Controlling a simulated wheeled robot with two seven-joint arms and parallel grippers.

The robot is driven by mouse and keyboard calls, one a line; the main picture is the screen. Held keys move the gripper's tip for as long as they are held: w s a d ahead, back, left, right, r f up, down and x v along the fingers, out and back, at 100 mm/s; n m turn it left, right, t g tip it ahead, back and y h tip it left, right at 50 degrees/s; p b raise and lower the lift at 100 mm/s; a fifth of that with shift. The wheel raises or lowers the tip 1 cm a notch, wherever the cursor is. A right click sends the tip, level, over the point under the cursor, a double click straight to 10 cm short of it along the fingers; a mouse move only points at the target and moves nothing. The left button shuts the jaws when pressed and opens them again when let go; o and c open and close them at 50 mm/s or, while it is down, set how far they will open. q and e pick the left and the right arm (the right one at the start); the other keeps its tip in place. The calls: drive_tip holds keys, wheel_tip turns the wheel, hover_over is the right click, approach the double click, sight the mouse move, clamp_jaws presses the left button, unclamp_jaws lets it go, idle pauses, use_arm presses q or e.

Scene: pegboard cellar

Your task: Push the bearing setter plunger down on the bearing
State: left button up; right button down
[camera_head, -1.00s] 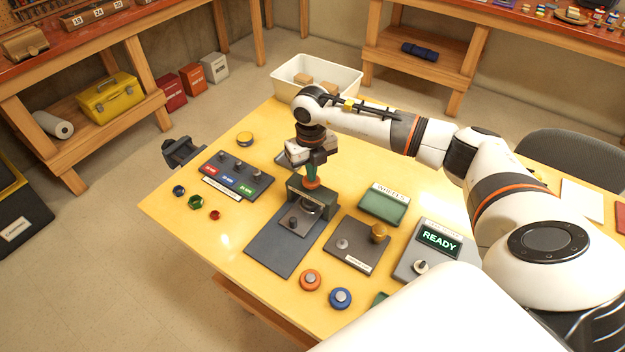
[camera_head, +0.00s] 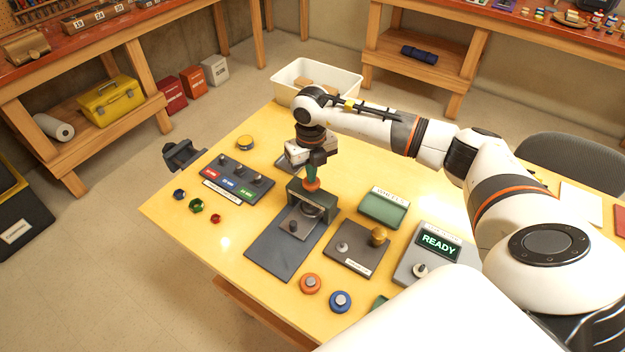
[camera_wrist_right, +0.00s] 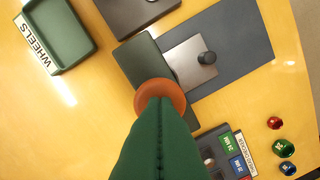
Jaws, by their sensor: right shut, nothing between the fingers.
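The bearing setter is a dark green bridge (camera_head: 309,193) on a grey base with a light metal plate and a black knob. It also shows in the wrist view (camera_wrist_right: 144,62). Its orange plunger cap (camera_head: 312,184) shows in the wrist view (camera_wrist_right: 172,93) as a disc above the bridge. My right gripper (camera_head: 313,172) points straight down over the cap. Its green fingers are shut and empty, with their tips at the cap; they hide part of it in the wrist view (camera_wrist_right: 160,105). The bearing under the bridge cannot be made out. My left gripper is not in view.
A green WHEELS tray (camera_head: 383,210), a grey block with a gold knob (camera_head: 357,247) and a READY display box (camera_head: 437,243) stand to the right. Orange (camera_head: 310,283) and blue (camera_head: 340,300) wheels lie in front.

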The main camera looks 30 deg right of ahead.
drive_tip(key=shift+r+p, duration=1.1)
drive_tip(key=shift+r, duration=1.05)
drive_tip(key=shift+f, duration=0.1)
